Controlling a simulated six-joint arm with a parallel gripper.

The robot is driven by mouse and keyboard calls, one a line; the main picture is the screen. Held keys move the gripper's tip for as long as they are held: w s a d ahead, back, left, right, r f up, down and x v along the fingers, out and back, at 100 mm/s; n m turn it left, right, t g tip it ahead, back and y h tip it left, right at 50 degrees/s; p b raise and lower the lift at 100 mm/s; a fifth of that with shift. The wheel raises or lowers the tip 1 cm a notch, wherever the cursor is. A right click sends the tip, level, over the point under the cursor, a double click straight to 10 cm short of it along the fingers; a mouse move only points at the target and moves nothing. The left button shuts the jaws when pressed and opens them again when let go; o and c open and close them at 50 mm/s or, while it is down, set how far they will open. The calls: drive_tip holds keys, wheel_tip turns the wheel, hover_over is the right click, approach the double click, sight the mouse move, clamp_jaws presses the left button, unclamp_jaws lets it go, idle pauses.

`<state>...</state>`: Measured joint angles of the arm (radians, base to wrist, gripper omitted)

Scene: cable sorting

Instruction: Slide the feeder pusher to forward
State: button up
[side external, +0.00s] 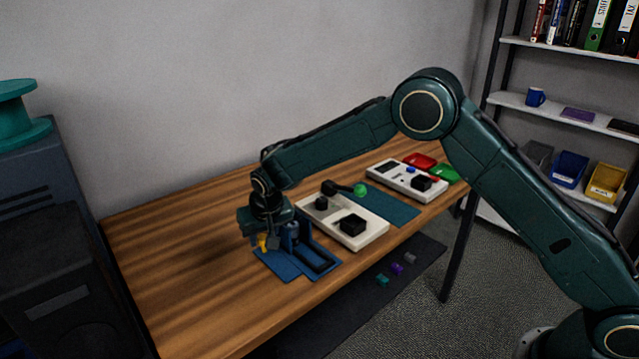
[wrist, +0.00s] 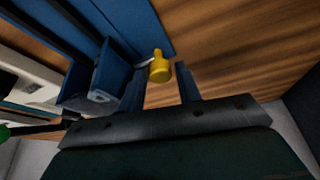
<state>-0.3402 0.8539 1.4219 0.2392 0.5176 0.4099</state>
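The blue feeder (side external: 277,264) lies on the near edge of the wooden table and also shows at the top left of the wrist view (wrist: 133,20). Its pusher has a yellow knob (side external: 262,242), seen in the wrist view (wrist: 159,70) on a thin metal stem. My gripper (side external: 264,243) is low over the feeder's left end, pointing down. In the wrist view its two fingers (wrist: 163,80) stand apart, with the yellow knob between them, closer to the left finger. A gap shows on the right side; contact on the left cannot be told.
A white box with black knobs (side external: 345,222) stands right behind the feeder. Beyond it are a teal mat (side external: 395,208), another white device (side external: 400,180), and red (side external: 420,160) and green (side external: 444,174) trays. The table left of the feeder is clear (side external: 180,250).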

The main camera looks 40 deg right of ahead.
clamp_jaws()
drive_tip(key=shift+s, duration=4.5)
unclamp_jaws()
